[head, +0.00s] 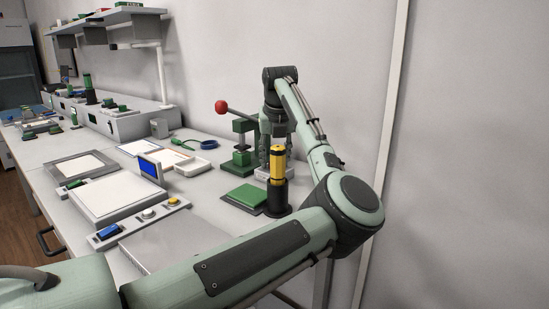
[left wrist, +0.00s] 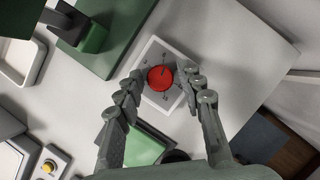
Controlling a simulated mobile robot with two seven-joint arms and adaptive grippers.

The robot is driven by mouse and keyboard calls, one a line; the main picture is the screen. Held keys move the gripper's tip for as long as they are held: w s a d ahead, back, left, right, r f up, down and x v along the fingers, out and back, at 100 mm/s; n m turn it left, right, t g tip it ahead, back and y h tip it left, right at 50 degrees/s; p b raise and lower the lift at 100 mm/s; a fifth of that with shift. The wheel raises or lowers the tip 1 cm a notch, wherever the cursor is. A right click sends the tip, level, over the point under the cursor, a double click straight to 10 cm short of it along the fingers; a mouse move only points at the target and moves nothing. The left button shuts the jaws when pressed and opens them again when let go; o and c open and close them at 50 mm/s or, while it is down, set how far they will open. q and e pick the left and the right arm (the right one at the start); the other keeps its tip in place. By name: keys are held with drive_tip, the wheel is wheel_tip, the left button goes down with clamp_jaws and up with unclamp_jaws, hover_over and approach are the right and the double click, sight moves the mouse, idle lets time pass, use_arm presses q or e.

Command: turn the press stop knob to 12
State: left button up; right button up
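The press stop knob is a round red knob (left wrist: 160,78) on a square white plate with small dark marks (left wrist: 152,102) in the left wrist view. My left gripper (left wrist: 161,76) is open, with one finger on each side of the knob and small gaps visible. I cannot read the marks or the knob's setting. In the head view my left gripper (head: 273,148) points down beside the green press (head: 241,147), above the pale plate (head: 262,174). There the knob is hidden. My right gripper is not in view.
A yellow cylinder (head: 277,163) on a black base stands just in front of my left gripper. A green pad (head: 246,195) lies beside it. The press has a red ball handle (head: 222,106). A white tray (head: 193,165) and a scale-like device (head: 112,197) are farther left. A wall stands behind.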

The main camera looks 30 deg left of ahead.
use_arm(q)
clamp_jaws()
drive_tip(key=shift+m, duration=0.4)
drive_tip(key=m+h, duration=0.1)
drive_tip(key=m, duration=0.1)
drive_tip(key=m+t+h, duration=0.1)
drive_tip(key=m, duration=0.2)
drive_tip(key=shift+a+m, duration=0.2)
drive_tip(key=shift+m, duration=0.1)
drive_tip(key=m+h, duration=0.1)
drive_tip(key=m, duration=0.3)
drive_tip(key=shift+a+h, duration=0.1)
drive_tip(key=shift+h, duration=0.3)
drive_tip(key=shift+m+h, duration=0.5)
drive_tip(key=shift+m, duration=1.1)
drive_tip(key=shift+g, duration=0.3)
drive_tip(key=shift+o, duration=1.9)
unclamp_jaws()
